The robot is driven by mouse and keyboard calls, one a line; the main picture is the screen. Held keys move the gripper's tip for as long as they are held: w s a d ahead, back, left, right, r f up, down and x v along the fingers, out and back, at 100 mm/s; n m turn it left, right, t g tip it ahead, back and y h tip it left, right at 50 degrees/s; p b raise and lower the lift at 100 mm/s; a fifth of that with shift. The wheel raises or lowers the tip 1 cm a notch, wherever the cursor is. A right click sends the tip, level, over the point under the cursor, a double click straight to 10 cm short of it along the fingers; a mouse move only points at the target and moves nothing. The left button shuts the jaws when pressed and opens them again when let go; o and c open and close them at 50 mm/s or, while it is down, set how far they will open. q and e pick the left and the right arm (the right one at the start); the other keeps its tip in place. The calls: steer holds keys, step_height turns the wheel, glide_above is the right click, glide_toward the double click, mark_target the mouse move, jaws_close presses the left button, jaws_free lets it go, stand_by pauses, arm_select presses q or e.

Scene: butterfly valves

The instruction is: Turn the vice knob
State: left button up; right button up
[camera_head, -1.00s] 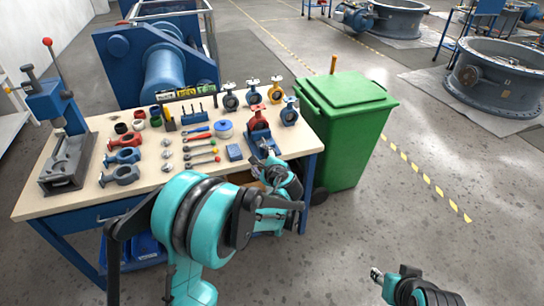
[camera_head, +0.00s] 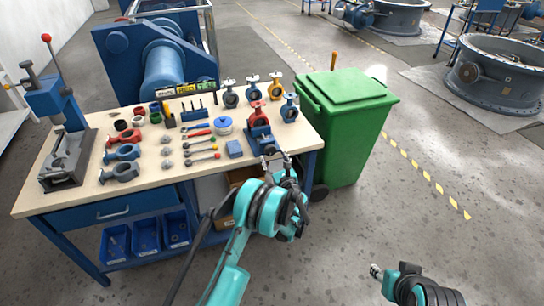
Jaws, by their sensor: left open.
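A blue vice (camera_head: 259,138) stands at the front right of the workbench, with a red valve body (camera_head: 258,117) upright in it. Its knob is at the front side, too small and partly covered by my gripper to make out clearly. My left gripper (camera_head: 272,160) is at the front of the vice, near the bench's front edge, with its fingers apart. I cannot tell whether the fingers touch the knob. My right gripper (camera_head: 376,272) is at the lower right over the floor, far from the bench. Its fingers are too small to read.
The wooden workbench (camera_head: 85,196) holds several valve bodies, tools and small parts. A blue block (camera_head: 234,149) lies left of the vice. A blue press (camera_head: 55,105) stands at the left end. A green bin (camera_head: 345,120) stands close to the right end.

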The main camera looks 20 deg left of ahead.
arm_select(q)
steer(key=shift+x, duration=1.2)
steer(key=shift+c, duration=0.3)
steer(key=c, duration=1.1)
steer(key=shift+m+b, duration=0.45)
steer(key=shift+m, duration=0.05)
steer(key=o, duration=1.2)
steer(key=shift+c, duration=0.2)
